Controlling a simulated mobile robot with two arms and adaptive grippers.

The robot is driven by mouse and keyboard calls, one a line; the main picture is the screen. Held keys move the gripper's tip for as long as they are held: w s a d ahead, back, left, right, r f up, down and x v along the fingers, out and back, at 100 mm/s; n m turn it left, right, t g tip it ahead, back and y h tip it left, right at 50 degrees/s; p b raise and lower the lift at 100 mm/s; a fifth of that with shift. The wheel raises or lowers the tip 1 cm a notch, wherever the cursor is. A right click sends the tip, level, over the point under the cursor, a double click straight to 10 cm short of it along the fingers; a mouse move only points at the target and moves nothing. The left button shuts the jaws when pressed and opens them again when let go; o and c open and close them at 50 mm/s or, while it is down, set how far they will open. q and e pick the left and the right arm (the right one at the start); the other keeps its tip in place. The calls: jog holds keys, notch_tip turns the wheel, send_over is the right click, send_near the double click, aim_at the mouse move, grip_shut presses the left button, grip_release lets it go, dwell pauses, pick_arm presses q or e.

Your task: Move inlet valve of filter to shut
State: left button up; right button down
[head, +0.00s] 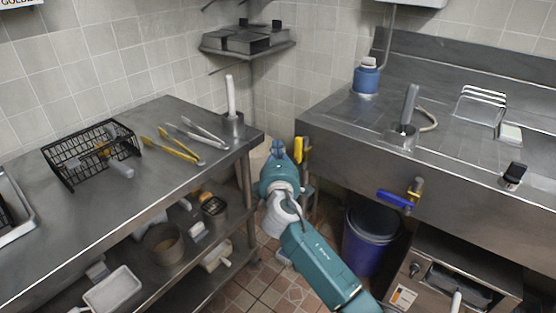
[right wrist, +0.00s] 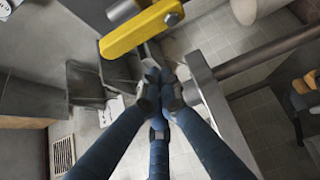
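A yellow valve handle (head: 300,150) shows at the left end of the sink unit in the head view. It also fills the top of the right wrist view (right wrist: 140,30), mounted on a grey pipe end. A blue lever valve (head: 394,199) with a brass body sits on the sink front further right. I cannot tell from labels which is the inlet valve. My right gripper (head: 277,150) is just left of the yellow handle in the head view. In the right wrist view its fingertips (right wrist: 163,88) meet below the handle, apparently apart from it and empty. My left gripper is not in view.
A steel table (head: 90,200) with a wire rack (head: 92,152) and tongs (head: 180,146) stands left. The steel sink unit (head: 450,170) is at the right, above a blue bin (head: 368,240) and a metal machine (head: 450,285). Tiled floor shows between table and sink.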

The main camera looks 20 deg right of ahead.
aim_at(298, 150)
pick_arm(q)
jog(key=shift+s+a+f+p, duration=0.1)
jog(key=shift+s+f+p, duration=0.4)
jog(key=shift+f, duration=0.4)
pick_arm(e)
jog(key=d, duration=0.1)
jog(key=s+d, duration=0.1)
jog(key=shift+s+d, duration=0.3)
jog(key=shift+d, duration=0.1)
